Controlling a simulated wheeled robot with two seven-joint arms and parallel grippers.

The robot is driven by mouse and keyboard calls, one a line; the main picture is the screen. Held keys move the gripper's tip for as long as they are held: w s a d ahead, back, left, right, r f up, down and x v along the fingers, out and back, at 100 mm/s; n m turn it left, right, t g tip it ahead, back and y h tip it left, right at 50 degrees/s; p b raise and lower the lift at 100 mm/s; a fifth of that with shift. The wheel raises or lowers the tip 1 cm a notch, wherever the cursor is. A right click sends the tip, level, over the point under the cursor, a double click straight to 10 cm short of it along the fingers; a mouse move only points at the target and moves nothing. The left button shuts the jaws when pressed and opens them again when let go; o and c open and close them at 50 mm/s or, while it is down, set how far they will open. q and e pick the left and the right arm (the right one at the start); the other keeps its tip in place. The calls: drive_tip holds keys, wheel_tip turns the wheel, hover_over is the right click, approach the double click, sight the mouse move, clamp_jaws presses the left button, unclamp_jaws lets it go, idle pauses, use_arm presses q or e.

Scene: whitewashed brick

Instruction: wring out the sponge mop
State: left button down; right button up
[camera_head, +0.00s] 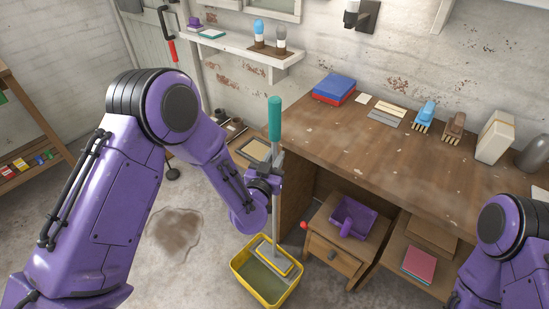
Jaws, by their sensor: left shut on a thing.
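The sponge mop stands near upright, with a teal grip (274,118) on top and a grey shaft (277,215). Its yellow-edged head (284,264) is inside the yellow bucket (245,281). The bucket stands on the floor in front of the desk and holds murky greenish water. My left gripper (272,179) is shut on the mop's shaft, below the teal grip. The sponge's underside is hidden. Of my right arm only the links at the lower right show; its gripper is out of the picture.
A wooden desk (390,165) with boxes and brushes along its back edge stands right of the mop. A small drawer cabinet (332,252) with a purple tray (357,213) is close right of the bucket. A dark wet patch (175,231) marks the open floor at left.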

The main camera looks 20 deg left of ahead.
use_arm(q)
drive_tip(key=shift+f, duration=0.35)
idle(0.7)
